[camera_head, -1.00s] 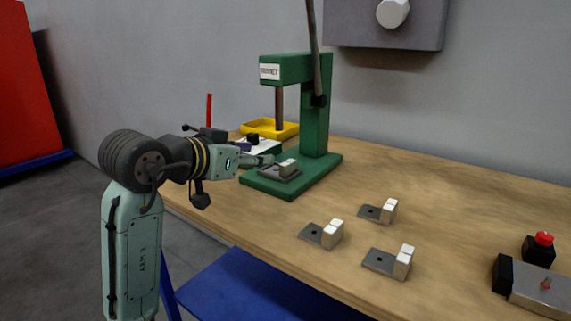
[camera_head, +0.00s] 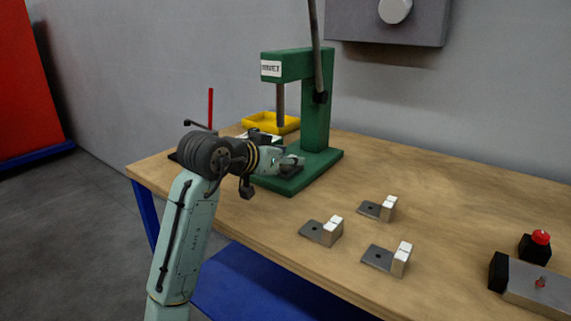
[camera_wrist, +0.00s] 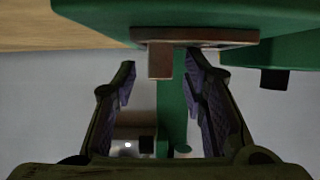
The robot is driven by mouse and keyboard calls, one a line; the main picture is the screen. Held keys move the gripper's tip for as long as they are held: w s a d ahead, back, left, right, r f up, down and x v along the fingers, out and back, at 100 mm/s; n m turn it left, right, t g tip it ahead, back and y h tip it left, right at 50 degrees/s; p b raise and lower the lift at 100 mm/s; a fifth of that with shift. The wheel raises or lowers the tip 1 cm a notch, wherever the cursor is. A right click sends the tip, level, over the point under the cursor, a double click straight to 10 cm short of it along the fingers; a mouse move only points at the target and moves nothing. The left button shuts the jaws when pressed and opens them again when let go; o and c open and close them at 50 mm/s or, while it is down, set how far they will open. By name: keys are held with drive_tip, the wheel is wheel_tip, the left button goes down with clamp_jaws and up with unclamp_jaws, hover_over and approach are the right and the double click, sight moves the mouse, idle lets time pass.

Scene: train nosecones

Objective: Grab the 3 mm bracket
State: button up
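A grey bracket with an upright block lies on the green press base. In the head view it is mostly hidden by my gripper (camera_head: 294,161); in the wrist view its block (camera_wrist: 160,62) shows between my finger tips. My gripper (camera_wrist: 160,75) is open, one finger on each side of the block, with visible gaps. Three similar brackets lie on the table, a near-left one (camera_head: 313,230), a far one (camera_head: 370,209) and a near-right one (camera_head: 377,257), each a grey plate with a white-topped block. I cannot read thicknesses, so which is 3 mm is unclear.
The green press (camera_head: 318,115) rises beside my gripper, its ram (camera_head: 281,103) overhead. A yellow tray (camera_head: 258,122) stands behind it. A red button box (camera_head: 537,248) and a grey fixture (camera_head: 530,284) sit at the right. The table (camera_head: 445,205) is clear around the loose brackets.

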drive_tip(key=shift+c, duration=0.4)
clamp_jaws()
